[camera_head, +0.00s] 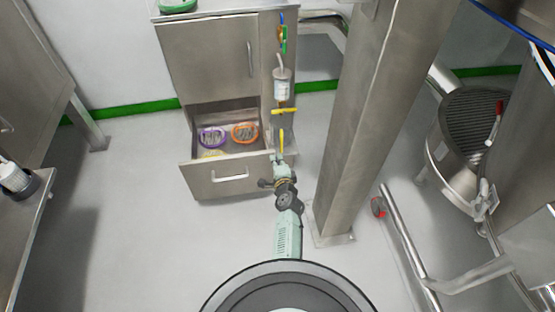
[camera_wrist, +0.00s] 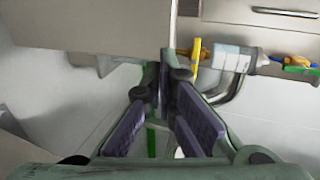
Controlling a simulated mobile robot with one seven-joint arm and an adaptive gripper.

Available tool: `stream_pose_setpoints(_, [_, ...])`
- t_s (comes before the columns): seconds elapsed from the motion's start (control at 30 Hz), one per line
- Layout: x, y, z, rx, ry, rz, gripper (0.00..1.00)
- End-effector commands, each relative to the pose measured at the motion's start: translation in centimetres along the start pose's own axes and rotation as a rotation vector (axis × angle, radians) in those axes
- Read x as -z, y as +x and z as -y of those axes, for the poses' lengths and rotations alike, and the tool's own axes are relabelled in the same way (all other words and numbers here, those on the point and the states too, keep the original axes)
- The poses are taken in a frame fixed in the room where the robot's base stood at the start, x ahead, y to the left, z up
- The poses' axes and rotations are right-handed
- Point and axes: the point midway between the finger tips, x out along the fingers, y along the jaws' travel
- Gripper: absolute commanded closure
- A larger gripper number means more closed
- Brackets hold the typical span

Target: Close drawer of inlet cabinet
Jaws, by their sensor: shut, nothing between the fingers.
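The inlet cabinet (camera_head: 205,62) is a grey metal unit at the top of the head view. Its lower drawer (camera_head: 231,177) is pulled out, with a bar handle on its front. Purple (camera_head: 213,136), orange (camera_head: 244,132) and yellow round items lie inside. My gripper (camera_head: 278,157) is beside the drawer's right edge, low in front of the cabinet's right-hand section; whether it touches cannot be told. In the wrist view my gripper (camera_wrist: 166,62) has its fingertips together and empty. A grey panel (camera_wrist: 90,25), apparently part of the drawer, is close to the left of the tips.
A vertical filter (camera_head: 282,83) with yellow valve handles (camera_head: 284,111) is on the cabinet's right section. A thick steel column (camera_head: 376,100) stands close to my arm's right. A bench (camera_head: 22,225) is at far left. Floor between bench and drawer is clear.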

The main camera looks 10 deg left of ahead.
Motion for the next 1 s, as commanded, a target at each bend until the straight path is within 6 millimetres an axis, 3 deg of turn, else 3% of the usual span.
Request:
stream_pose_setpoints(0.57, [-0.1,0.3,0.1,0.0,0.0,0.0,1.0])
stream_pose_setpoints(0.77, [-0.1,2.5,0.8,0.003,-0.001,0.0,1.0])
stream_pose_setpoints(1.0, [-0.1,7.5,2.1,0.002,0.0,0.001,1.0])
